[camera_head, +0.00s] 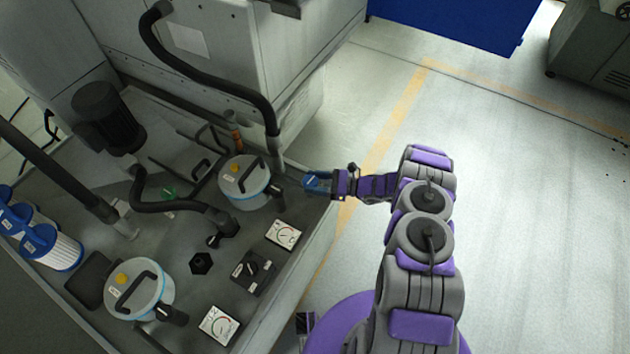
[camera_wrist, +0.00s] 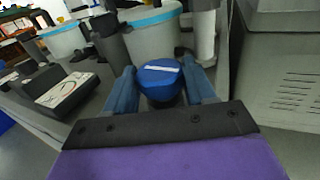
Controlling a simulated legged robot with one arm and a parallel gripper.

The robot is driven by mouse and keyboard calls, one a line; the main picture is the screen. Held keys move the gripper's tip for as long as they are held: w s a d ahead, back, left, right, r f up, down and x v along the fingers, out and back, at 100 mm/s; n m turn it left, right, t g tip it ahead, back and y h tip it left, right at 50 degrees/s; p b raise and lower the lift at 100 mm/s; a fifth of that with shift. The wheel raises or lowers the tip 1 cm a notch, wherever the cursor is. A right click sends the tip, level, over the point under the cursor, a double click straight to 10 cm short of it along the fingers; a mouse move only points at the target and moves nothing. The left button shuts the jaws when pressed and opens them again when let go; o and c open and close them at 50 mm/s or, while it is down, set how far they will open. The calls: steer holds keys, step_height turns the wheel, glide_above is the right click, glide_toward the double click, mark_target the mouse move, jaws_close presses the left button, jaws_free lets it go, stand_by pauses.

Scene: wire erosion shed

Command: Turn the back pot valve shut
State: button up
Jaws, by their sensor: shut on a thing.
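The back pot (camera_head: 241,190) is a pale round canister with a blue band, a black handle and a yellow cap. In the wrist view the back pot (camera_wrist: 150,42) stands just beyond my fingers. The back pot valve has a blue knob (camera_wrist: 160,80) with a white line lying nearly level across its top. My gripper (camera_wrist: 161,88) is shut on this knob, one blue finger on each side. In the head view my gripper (camera_head: 314,182) reaches in from the right, over the bench edge. The valve's lower part is hidden.
A second, front pot (camera_head: 138,288) stands at lower left. Two dial gauges (camera_head: 285,235) (camera_head: 219,325) and a black switch box (camera_head: 252,270) lie along the bench edge. A black hose (camera_head: 225,84) arches behind the back pot. The floor right of the bench is clear.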

steer(key=m+t+h, duration=0.1)
steer(key=m+t, duration=0.1)
steer(key=t, duration=0.1)
steer(key=shift+s+a+r+t, duration=0.1)
steer(key=shift+t, duration=0.2)
steer(key=m+t+h, duration=0.1)
steer(key=m+t, duration=0.1)
steer(key=m+t+h, duration=0.1)
steer(key=t+h, duration=0.1)
steer(key=m+t+h, duration=0.2)
steer(key=shift+s+a+m+b, duration=0.25)
steer(key=shift+s+m+b, duration=0.05)
steer(key=m+t+h, duration=0.2)
steer(key=h, duration=0.1)
steer(key=m+t+h, duration=0.1)
steer(key=m+h, duration=0.1)
steer(key=shift+s+a+t, duration=0.2)
steer(key=shift+a+t, duration=0.1)
steer(key=shift+a+m+t+h, duration=0.1)
steer(key=shift+m+t+h, duration=0.15)
steer(key=shift+m+h, duration=0.75)
steer(key=shift+a+m+t+h, duration=0.1)
steer(key=shift+m+t+h, duration=0.3)
steer(key=shift+h, duration=1.1)
steer(key=shift+m+h, duration=0.6)
steer(key=shift+h, duration=0.2)
steer(key=o, duration=1)
steer(key=shift+o, duration=0.2)
steer(key=shift+d, duration=0.1)
